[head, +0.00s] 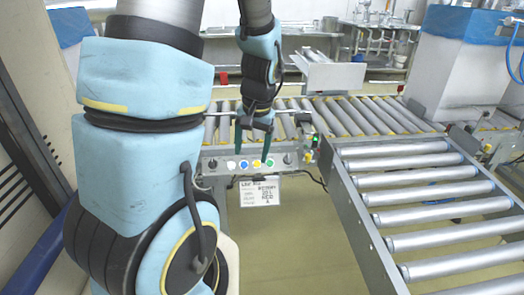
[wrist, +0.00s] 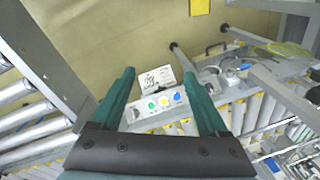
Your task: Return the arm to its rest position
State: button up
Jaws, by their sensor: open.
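My gripper (head: 252,147) is open and empty, with its two green fingers apart. In the head view it points down in front of the button panel (head: 225,163) at the conveyor's near side. In the wrist view the open fingers of my gripper (wrist: 163,95) frame the panel (wrist: 140,116) with its green, yellow, white and blue buttons. I cannot tell from these views how far the fingertips are from the panel. My blue arm covers the left part of the head view.
A white label card (head: 260,190) hangs below the panel. A roller conveyor (head: 430,205) fills the right side, and another (head: 370,116) runs across behind the gripper. White boxes with blue liners stand at the back right (head: 455,65) and back left. The floor (head: 290,250) below the panel is clear.

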jog(key=s+a+r+n+h+p, duration=0.1)
jog(key=s+a+r+n+p, duration=0.2)
jog(key=s+a+r, duration=0.3)
notch_tip(320, 180, up, 3)
jog(key=shift+a+f+h+p, duration=0.1)
jog(key=shift+a+h+p, duration=0.2)
jog(key=shift+a+p, duration=0.4)
jog(key=shift+a, duration=0.1)
dwell(0.3)
